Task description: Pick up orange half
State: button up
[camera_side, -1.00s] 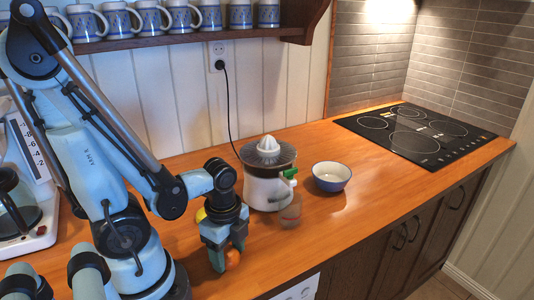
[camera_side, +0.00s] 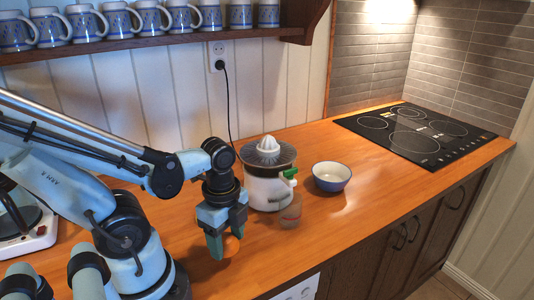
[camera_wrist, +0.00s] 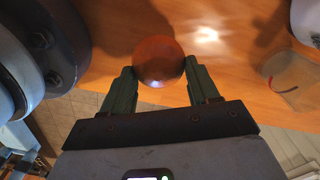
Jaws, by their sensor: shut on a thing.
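The orange half (camera_side: 232,246) is between the fingers of my gripper (camera_side: 227,246), near the front of the wooden counter. In the wrist view, the rounded, dark orange half (camera_wrist: 158,61) sits between the two green fingertips of my gripper (camera_wrist: 158,72), which touch its sides. My gripper is shut on it and points down. In the side view, the fingers partly hide the orange half. I cannot tell exactly how far above the counter it is.
A white citrus juicer (camera_side: 266,190) stands just behind and right of my gripper. A clear glass (camera_side: 290,211) is at its front, and a blue-and-white bowl (camera_side: 331,177) is to the right. The counter (camera_side: 330,225) right of the glass is clear.

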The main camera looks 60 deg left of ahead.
jog(key=s+d+r, duration=0.5)
jog(key=d+r, duration=0.2)
jog(key=d, duration=0.3)
jog(key=w+a+r+n, duration=0.2)
jog(key=w+r+n, duration=0.2)
jog(key=w+r, duration=0.45)
jog(key=w+a+r+n, duration=0.2)
jog(key=w+a+n, duration=0.1)
jog(key=w+a, duration=0.2)
jog(key=w+a+r+n, duration=0.2)
jog(key=w+a, duration=0.3)
jog(key=a, duration=0.5)
jog(key=w+a+r+n, duration=0.2)
jog(key=w+a, duration=0.3)
jog(key=a, duration=0.3)
jog(key=shift+w+r+n, duration=0.1)
jog(key=shift+w+n, duration=0.3)
jog(key=shift+n, duration=0.5)
jog(key=shift+d+f, duration=0.1)
jog(key=shift+f, duration=3.5)
jog(key=shift+f, duration=0.35)
